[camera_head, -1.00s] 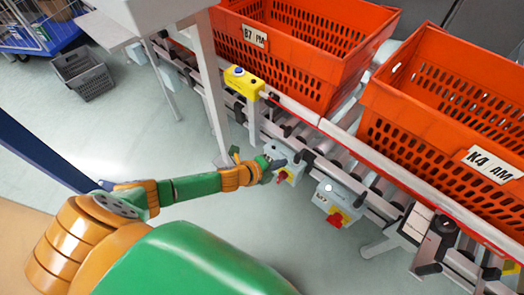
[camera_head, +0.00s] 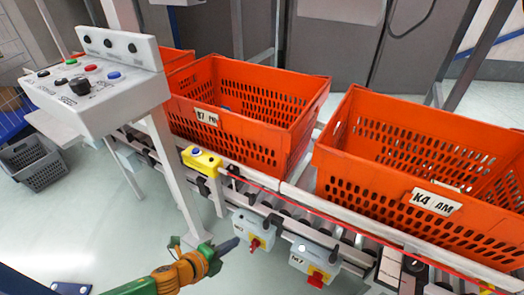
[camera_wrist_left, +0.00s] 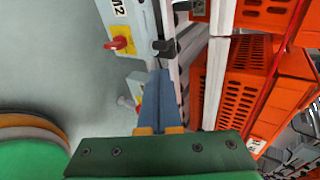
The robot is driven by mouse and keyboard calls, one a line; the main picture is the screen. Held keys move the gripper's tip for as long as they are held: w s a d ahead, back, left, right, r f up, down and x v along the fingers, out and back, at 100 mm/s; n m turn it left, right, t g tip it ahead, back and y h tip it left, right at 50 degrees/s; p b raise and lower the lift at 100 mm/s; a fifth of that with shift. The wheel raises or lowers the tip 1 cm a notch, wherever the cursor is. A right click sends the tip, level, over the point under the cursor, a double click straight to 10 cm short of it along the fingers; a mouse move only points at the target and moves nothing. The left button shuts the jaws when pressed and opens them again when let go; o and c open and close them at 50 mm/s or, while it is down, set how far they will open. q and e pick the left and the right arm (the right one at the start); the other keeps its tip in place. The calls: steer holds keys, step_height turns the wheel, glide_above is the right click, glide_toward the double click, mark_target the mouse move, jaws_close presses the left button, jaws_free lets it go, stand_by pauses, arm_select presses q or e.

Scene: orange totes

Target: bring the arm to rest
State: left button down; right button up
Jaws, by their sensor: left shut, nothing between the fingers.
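My left arm comes in from the bottom left of the head view. Its gripper (camera_head: 229,245) is shut and empty, with its dark blue fingers together, just left of a grey switch box (camera_head: 252,228) with a red knob. In the left wrist view the closed blue fingers (camera_wrist_left: 161,98) point along the conveyor's side, with nothing between them. Whether they touch the frame I cannot tell. My right gripper is in neither view.
Orange totes labelled B7 PM (camera_head: 250,105) and K4 AM (camera_head: 420,160) stand on the roller conveyor. A white control panel (camera_head: 100,85) on a post rises at left. A grey crate (camera_head: 35,163) sits on the floor. Open floor (camera_head: 120,220) lies left of the gripper.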

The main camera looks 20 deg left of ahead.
arm_select(q)
steer(key=s+a+f+n+g+y, duration=0.2)
steer(key=s+a+f+n, duration=0.15)
steer(key=f+n, duration=0.3)
steer(key=s+a+f+n+g+y, duration=0.25)
steer(key=s+f+n, duration=0.25)
steer(key=f, duration=0.3)
steer(key=s+d+f+n+g, duration=0.2)
steer(key=s+f+n, duration=0.25)
steer(key=s, duration=0.55)
steer(key=s+d+f+n+g, duration=0.3)
steer(key=s+f, duration=0.2)
steer(key=s, duration=0.4)
step_height(320, 180, up, 19)
steer(key=s+n+p, duration=0.1)
steer(key=p, duration=1.7)
steer(key=shift+s+d+p, duration=0.25)
steer(key=shift+s+p, duration=0.1)
steer(key=shift+p, duration=0.05)
steer(key=shift+f, duration=0.1)
